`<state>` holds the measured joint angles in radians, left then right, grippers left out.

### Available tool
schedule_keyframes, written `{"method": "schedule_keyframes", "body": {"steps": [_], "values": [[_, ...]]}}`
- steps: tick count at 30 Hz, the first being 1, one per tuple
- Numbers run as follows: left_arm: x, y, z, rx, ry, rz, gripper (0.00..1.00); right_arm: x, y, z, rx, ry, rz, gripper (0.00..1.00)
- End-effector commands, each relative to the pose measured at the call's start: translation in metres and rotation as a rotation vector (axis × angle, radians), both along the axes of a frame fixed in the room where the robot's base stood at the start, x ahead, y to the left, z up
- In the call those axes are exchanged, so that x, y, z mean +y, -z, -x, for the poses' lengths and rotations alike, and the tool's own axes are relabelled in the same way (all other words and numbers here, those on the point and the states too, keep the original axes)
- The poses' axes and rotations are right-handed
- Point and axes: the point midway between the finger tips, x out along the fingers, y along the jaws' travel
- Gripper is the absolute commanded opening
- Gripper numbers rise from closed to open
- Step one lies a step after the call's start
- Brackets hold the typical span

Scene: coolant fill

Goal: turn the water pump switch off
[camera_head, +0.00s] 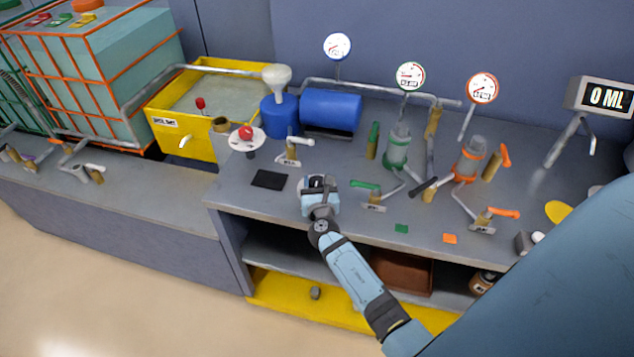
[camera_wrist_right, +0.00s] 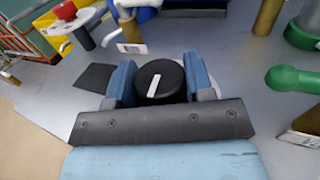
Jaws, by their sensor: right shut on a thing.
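The switch is a round black knob with a white pointer line (camera_wrist_right: 159,82), seen in the right wrist view. Its line stands nearly upright there, leaning slightly right at the top. My right gripper (camera_wrist_right: 160,85) has its two blue fingers on either side of the knob and is shut on it. In the head view the right gripper (camera_head: 318,183) is over the bench near its front edge and largely hides the knob. The blue pump (camera_head: 331,112) lies behind it at the back of the bench. My left gripper is not in view.
A black pad (camera_head: 268,180) lies left of the gripper. A green-handled valve (camera_head: 368,188) stands close on the right. A red button on a white disc (camera_head: 247,135) and a white-handled valve (camera_head: 291,146) stand behind left. Gauges rise along the back.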

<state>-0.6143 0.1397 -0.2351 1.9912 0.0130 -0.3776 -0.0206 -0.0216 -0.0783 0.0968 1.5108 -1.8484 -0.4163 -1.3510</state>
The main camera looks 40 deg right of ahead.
Motion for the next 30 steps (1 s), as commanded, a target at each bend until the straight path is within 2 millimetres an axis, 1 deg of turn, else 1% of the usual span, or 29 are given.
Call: {"method": "schedule_keyframes", "body": {"steps": [5, 13, 21, 27, 30], "values": [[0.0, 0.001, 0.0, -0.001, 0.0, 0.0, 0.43, -0.001, 0.0, 0.0, -0.001, -0.053, 0.003, 0.24], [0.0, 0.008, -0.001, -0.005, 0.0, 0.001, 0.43, -0.001, 0.002, 0.0, 0.0, -0.233, 0.006, 0.24], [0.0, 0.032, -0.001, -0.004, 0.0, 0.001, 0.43, -0.001, 0.004, 0.0, 0.0, -0.436, 0.006, 0.24], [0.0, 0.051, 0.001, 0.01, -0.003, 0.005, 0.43, 0.0, 0.003, 0.0, -0.001, -0.546, 0.004, 0.24], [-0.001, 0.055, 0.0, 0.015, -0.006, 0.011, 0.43, 0.0, 0.003, -0.001, 0.0, -0.584, 0.003, 0.24]]}}
